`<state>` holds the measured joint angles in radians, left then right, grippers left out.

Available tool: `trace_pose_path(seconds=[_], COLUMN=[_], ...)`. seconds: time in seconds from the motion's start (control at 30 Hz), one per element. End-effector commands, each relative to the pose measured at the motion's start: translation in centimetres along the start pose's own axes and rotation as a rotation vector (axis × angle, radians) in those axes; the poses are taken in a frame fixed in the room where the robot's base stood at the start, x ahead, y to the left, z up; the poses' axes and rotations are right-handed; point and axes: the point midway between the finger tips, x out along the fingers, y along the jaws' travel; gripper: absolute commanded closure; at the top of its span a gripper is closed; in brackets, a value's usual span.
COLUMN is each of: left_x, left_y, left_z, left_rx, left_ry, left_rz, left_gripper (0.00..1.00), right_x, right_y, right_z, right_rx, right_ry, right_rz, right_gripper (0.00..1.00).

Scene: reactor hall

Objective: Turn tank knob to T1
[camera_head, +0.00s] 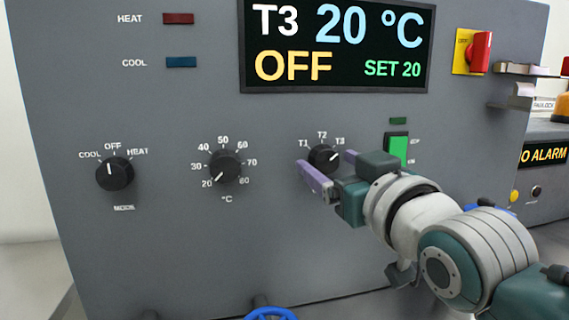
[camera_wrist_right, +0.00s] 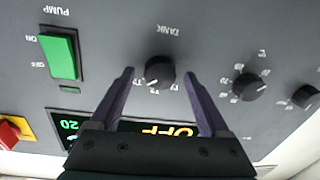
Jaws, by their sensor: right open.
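The black tank knob (camera_head: 323,157) is on the grey panel, with T1, T2 and T3 marked above it. Its white pointer line points up and right to T3, and the display (camera_head: 335,45) reads T3. My right gripper (camera_head: 326,162) is open, with its purple fingers towards the panel at either side of the tank knob. In the wrist view the tank knob (camera_wrist_right: 160,71) shows between the fingertips (camera_wrist_right: 159,75), with a gap on each side. Whether the tips reach the panel is unclear. My left gripper is not in view.
To the left are the temperature knob (camera_head: 225,166) and the mode knob (camera_head: 115,173). A green pump switch (camera_head: 397,148) is close on the right, just above my right wrist. A red and yellow switch (camera_head: 478,52) is at upper right. A blue handwheel (camera_head: 270,314) is at the bottom.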

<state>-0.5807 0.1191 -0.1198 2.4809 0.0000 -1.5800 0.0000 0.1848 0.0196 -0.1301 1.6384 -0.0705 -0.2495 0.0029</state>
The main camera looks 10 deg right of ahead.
Motion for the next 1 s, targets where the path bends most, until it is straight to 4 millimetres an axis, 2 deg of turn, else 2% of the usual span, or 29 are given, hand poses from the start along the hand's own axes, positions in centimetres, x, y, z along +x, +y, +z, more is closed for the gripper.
trace_pose_path(seconds=[0.07, 0.73, 1.0], left_x=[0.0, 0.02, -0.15], left_y=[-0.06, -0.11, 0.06], left_z=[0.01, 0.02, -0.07], left_rx=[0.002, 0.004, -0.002], left_ry=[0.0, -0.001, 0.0], left_rz=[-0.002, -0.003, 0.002], left_gripper=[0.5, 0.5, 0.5], right_x=[-0.02, -0.04, -0.04], right_y=[0.0, 0.0, 0.01], right_z=[0.01, 0.02, -0.05], right_rx=[0.0, 0.0, -0.018], right_ry=[0.0, 0.0, -0.002], right_rz=[0.0, 0.0, 0.0], right_gripper=[0.25, 1.0, 1.0])
